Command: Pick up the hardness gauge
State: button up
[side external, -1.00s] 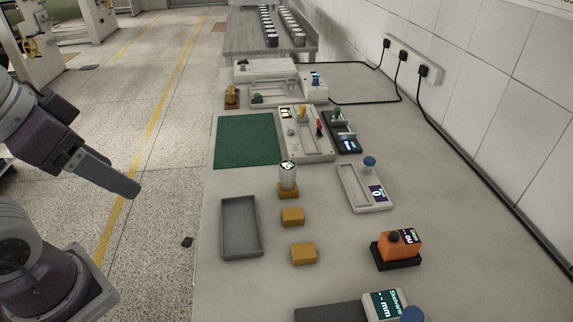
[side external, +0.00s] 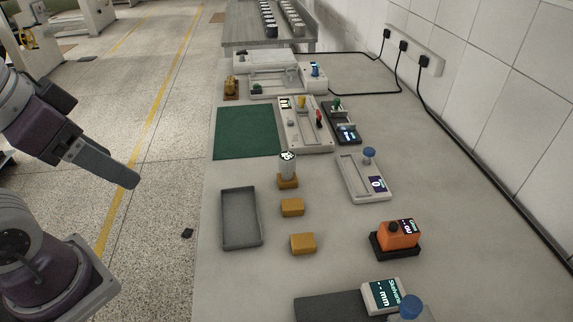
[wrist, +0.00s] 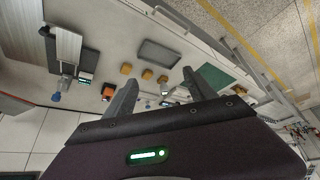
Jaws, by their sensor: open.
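The likely hardness gauge is a silver cylinder (side external: 288,168) with a round dark display on top. It stands upright on a tan block (side external: 288,182) near the middle of the bench, and its label is too small to read. In the wrist view its block (wrist: 163,78) shows between the fingers, small and far off. My gripper (side external: 131,182) is in the air left of the bench, well apart from the gauge. In the wrist view my gripper (wrist: 160,77) has its two fingers wide apart with nothing between them.
A grey tray (side external: 241,243) lies left of two tan blocks (side external: 292,207). A green mat (side external: 245,132) lies behind. An orange meter (side external: 399,236) and a white device with a blue knob (side external: 362,181) stand to the right. Black cables run along the wall.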

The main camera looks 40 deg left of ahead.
dwell(0.3)
notch_tip(320, 180, up, 6)
jog(key=f, duration=0.1)
jog(key=t, duration=0.8)
send_over(280, 167)
jog(key=s, duration=0.2)
notch_tip(280, 167, down, 5)
notch_tip(280, 167, down, 23)
jog(key=shift+r, duration=0.15)
jog(key=shift+w+f, duration=0.2)
jog(key=shift+w, duration=0.1)
jog(key=x, duration=0.6)
jog(key=shift+w+d+r, duration=0.1)
jog(key=shift+w+d, duration=0.2)
jog(key=shift+d, duration=0.1)
grip_shut()
